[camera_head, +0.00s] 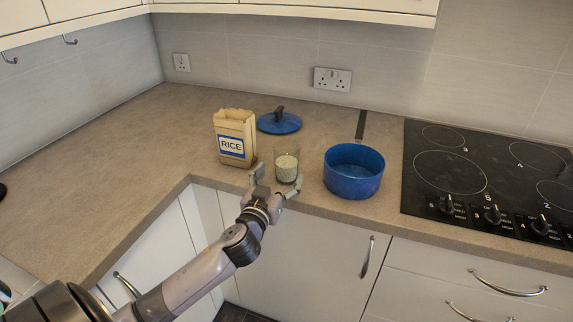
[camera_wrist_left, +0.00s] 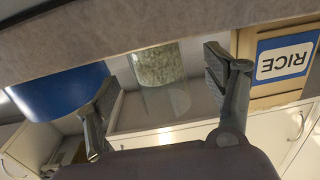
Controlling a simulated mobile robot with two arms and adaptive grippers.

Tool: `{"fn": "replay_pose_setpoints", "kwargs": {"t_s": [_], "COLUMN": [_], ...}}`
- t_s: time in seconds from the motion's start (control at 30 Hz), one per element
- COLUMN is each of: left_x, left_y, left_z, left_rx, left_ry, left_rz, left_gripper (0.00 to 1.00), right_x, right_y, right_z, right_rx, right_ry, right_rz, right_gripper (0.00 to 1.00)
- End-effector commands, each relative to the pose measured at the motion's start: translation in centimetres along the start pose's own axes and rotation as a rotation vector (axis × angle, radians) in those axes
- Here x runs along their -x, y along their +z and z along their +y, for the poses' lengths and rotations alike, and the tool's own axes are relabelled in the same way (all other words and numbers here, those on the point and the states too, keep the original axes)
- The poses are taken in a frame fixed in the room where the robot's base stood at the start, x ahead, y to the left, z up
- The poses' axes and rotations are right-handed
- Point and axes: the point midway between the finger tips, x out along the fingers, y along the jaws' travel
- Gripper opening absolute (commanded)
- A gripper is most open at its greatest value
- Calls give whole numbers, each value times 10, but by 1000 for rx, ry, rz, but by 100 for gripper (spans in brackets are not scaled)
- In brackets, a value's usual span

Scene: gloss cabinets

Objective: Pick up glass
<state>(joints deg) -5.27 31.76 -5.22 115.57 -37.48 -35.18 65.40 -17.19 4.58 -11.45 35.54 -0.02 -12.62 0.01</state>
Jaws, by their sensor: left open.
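The glass (camera_head: 287,162) is a clear tumbler with pale, rice-like grains in its lower part. It stands upright on the counter near the front edge, between the rice bag and the blue pot. My left gripper (camera_head: 274,184) is open just in front of the glass. In the left wrist view the picture is upside down; the glass (camera_wrist_left: 160,66) lies beyond and between the two spread fingers of my left gripper (camera_wrist_left: 155,95), with no clear contact. My right gripper is in neither view.
A rice bag (camera_head: 235,137) stands close left of the glass. A blue pot (camera_head: 353,174) stands close right, its dark handle pointing back. A blue lid (camera_head: 279,123) lies behind. A black hob (camera_head: 490,178) is at right. The left counter (camera_head: 100,170) is clear.

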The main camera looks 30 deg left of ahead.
Motion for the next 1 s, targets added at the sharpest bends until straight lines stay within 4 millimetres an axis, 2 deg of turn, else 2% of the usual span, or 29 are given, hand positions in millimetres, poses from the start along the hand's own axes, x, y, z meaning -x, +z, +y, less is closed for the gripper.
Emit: {"fn": "replay_pose_setpoints", "kwargs": {"t_s": [0.17, 0.3, 0.43, 0.63, 1.0], "left_x": [-24, -42, -50, -50, -50], "left_y": [-9, -8, -6, -5, -5], "left_z": [3, 3, 4, 4, 4], "left_rx": [-4, -2, -2, -1, -1], "left_ry": [0, -1, -1, 0, 0], "left_rz": [3, 2, 1, 0, 0], "left_gripper": [76, 76, 76, 76, 52], "right_x": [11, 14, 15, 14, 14], "right_y": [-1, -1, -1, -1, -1], "right_z": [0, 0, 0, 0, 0], "right_rx": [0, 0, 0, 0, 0], "right_ry": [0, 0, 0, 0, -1], "right_rz": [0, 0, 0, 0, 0], "right_gripper": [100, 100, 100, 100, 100]}}
